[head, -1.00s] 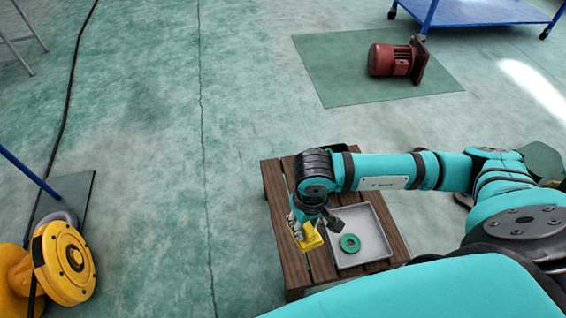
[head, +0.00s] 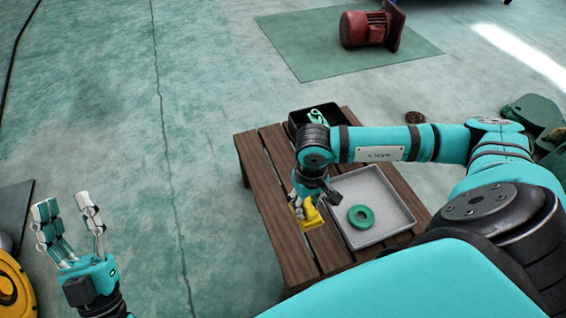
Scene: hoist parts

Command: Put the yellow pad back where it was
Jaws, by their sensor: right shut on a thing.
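The yellow pad (head: 309,215) is held in my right gripper (head: 302,205), which is shut on it. It is over the wooden slatted table, just left of the grey tray (head: 400,236). I cannot tell whether the pad touches the table; the gripper hides part of it. My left gripper (head: 68,220) is at the lower left, fingers pointing up and spread apart, open and empty above the floor.
A green ring (head: 348,217) lies in the grey tray. A black bin (head: 297,119) with a green item stands at the back of the wooden table (head: 262,190). A red motor (head: 352,30) sits on a green mat (head: 300,60). Yellow machinery (head: 14,300) is at lower left.

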